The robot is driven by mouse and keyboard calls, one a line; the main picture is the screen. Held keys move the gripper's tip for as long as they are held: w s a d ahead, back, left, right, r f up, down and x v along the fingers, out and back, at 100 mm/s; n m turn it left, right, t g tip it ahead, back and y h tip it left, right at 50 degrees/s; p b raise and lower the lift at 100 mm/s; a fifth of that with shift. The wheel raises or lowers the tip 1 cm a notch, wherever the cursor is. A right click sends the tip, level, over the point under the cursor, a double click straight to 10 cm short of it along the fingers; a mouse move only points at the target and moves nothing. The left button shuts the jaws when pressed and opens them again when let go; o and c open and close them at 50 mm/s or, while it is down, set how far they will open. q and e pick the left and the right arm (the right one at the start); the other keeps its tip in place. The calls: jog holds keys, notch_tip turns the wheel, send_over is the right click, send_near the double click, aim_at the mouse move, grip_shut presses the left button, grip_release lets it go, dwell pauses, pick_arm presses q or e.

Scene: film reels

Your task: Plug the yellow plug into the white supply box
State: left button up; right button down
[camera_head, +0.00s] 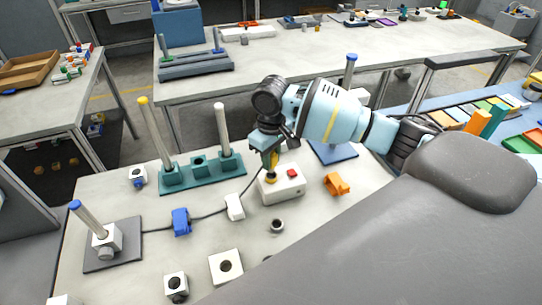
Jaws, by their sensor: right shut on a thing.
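The white supply box (285,192) stands on the near table, with a red button on its top. My right gripper (271,155) points down over the left part of the box and is shut on the yellow plug (271,161). The plug is upright, with its lower end at a yellow-ringed spot (271,180) on the box top. I cannot tell whether it touches or sits inside the socket. A dark cable (215,212) runs from near the plug leftward across the table. My left gripper is not in view.
A teal stand (200,178) with two upright posts is left of the box. A blue clip (181,222) and white block (235,207) lie along the cable. An orange bracket (337,184) is to the right. A grey base (113,256) with a blue-topped post stands at left.

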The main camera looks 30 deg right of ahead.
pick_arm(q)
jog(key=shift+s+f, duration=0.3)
pick_arm(e)
jog(key=shift+s+f, duration=0.1)
jog(key=shift+f, duration=1.9)
jog(key=c, duration=1.1)
grip_release()
notch_tip(320, 180, up, 8)
jog(key=shift+f, duration=0.1)
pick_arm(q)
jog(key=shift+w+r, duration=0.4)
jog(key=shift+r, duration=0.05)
